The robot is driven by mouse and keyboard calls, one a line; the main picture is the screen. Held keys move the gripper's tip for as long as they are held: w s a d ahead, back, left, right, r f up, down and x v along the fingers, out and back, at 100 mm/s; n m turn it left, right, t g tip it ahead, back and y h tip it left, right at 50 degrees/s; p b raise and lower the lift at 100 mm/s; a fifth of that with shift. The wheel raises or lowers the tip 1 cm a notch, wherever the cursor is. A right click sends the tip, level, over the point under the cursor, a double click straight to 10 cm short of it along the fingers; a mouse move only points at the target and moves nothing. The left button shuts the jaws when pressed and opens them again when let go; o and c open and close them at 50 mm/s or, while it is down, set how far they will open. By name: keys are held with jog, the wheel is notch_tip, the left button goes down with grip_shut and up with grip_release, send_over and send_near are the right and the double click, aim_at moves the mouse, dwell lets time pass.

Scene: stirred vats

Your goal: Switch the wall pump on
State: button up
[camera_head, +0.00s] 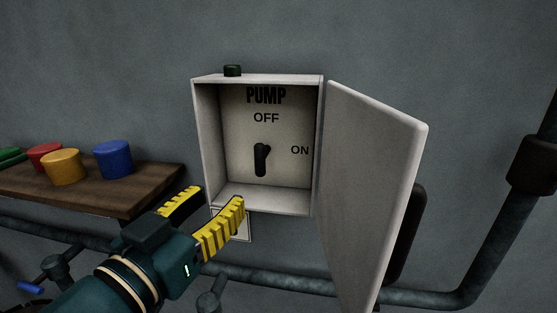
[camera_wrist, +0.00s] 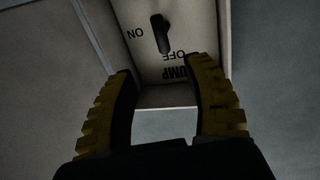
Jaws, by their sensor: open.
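The pump switch box (camera_head: 208,140) is a pale wall box marked PUMP, with its door (camera_head: 370,180) swung open to the right. Inside is a dark switch lever (camera_head: 261,160), roughly upright below the word OFF; ON is printed to its right. The lever also shows in the wrist view (camera_wrist: 160,33), where the labels appear upside down. My gripper (camera_head: 216,198) has yellow ribbed fingers and is below and left of the lever, near the box's lower front edge. In the wrist view my gripper (camera_wrist: 165,80) is open and empty, with the lever beyond the fingertips.
A wooden shelf (camera_head: 130,198) on the left holds red, yellow and blue pots (camera_head: 113,158). Pipes (camera_head: 280,281) run along the wall below. The open door stands right of the box.

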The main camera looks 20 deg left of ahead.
aim_at(257, 161)
jog(key=w+p, duration=0.1)
jog(key=w, duration=0.3)
jog(key=w+p, duration=0.2)
jog(key=w, duration=0.3)
jog(key=w+p, duration=0.2)
jog(key=w, duration=0.3)
jog(key=shift+w+d+r, duration=0.15)
jog(key=shift+w+d, duration=0.1)
jog(key=shift+w, duration=0.45)
grip_shut()
